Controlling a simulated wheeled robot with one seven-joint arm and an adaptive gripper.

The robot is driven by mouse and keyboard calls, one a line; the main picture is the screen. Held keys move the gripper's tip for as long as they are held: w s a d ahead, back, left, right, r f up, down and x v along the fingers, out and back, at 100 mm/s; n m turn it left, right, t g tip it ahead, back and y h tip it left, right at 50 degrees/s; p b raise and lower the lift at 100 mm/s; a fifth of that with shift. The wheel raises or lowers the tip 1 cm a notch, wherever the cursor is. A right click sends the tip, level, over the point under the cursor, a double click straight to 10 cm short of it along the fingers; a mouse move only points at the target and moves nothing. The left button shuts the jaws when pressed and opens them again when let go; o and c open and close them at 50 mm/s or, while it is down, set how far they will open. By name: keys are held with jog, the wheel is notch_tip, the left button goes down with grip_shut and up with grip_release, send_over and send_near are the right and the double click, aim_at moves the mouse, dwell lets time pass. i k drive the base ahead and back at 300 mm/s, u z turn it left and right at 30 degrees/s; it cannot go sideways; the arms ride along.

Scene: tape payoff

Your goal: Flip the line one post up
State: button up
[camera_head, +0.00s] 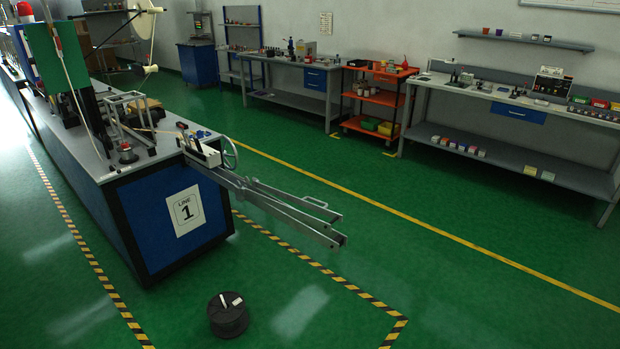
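The line 1 machine (150,225) is a long blue bench with a grey top at the left, with a "LINE 1" sign (186,211) on its end. A thin upright post (66,62) stands on it beside a green panel (60,55). A pale disc or reel (141,22) sits high on the machine, with small rollers near it. A white and black unit and a handwheel (230,153) are at the bench's near end. Which part can flip, and its position, I cannot tell. My gripper is not in view.
Metal rails (290,212) jut from the bench's end over the floor. A black round object (228,315) lies on the floor in front. Workbenches (515,100) and an orange cart (377,97) line the back wall. Green floor (450,235) is clear at the right.

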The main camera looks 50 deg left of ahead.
aim_at(335, 216)
jog(key=i, duration=3.75)
jog(key=u, duration=3.8)
